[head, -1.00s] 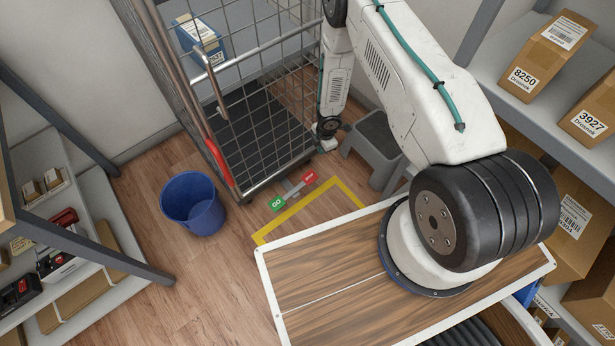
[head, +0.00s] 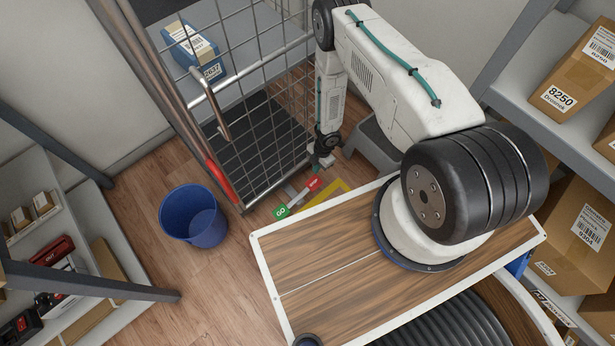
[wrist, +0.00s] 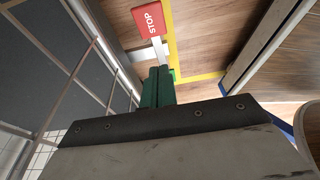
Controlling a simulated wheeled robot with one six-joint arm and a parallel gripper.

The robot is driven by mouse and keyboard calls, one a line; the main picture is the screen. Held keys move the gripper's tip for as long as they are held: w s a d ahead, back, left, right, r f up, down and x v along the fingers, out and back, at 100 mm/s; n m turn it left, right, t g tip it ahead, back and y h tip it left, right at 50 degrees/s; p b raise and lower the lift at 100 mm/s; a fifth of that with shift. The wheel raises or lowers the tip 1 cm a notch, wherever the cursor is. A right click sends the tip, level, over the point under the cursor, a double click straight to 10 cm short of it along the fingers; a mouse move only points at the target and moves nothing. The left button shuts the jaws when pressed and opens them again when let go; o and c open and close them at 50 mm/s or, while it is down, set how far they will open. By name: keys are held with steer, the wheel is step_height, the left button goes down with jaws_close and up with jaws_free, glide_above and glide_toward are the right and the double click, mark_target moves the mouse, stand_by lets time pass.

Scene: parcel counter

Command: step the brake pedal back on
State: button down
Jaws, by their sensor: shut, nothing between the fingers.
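The brake pedal is a grey bar at the foot of the wire cage trolley (head: 262,62), with a green GO plate (head: 281,211) at one end and a red STOP plate (head: 314,184) at the other. In the wrist view the STOP plate (wrist: 149,18) shows clearly just beyond my fingertips. I cannot tell which end sits lower. My gripper (head: 323,164) is low beside the trolley, just behind the STOP plate in the head view. Its green fingers (wrist: 158,88) are shut and empty. Whether they touch the pedal is not clear.
A blue bin (head: 193,213) stands left of the trolley. A grey step stool (head: 372,145) is right of my gripper. Yellow floor tape (head: 330,194) runs beside the pedal. The wooden counter top (head: 320,258) with its white edge lies close in front.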

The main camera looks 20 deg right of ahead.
glide_above(311, 188)
steer(key=f, duration=1.2)
steer(key=shift+w+d, duration=0.1)
steer(key=shift+d, duration=0.1)
steer(key=shift+d+f, duration=0.1)
steer(key=shift+f, duration=0.7)
steer(key=shift+d+f, duration=0.1)
steer(key=shift+f, duration=0.05)
